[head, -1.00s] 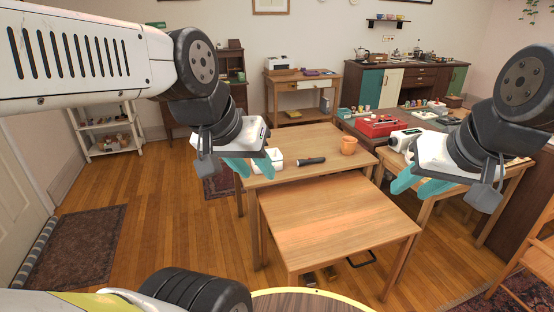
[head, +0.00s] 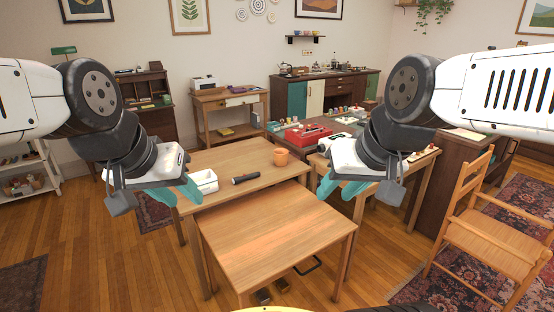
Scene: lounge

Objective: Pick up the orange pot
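The orange pot (head: 281,157) stands upright on the far wooden table (head: 237,159), near that table's right side. My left gripper (head: 176,196) is in the air to the left of the pot, in front of the table's left edge. My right gripper (head: 339,190) is in the air to the right of the pot and nearer to me. Both have teal fingers and touch nothing I can see. The fingers of each overlap in this view, so their opening is hard to judge. The pot is fully visible.
A black flashlight (head: 246,179) and a white box (head: 204,181) share the far table. A lower, bare wooden table (head: 277,232) stands nearer me. A red toolbox (head: 307,135) is on the workbench behind. A wooden chair (head: 470,215) stands at right.

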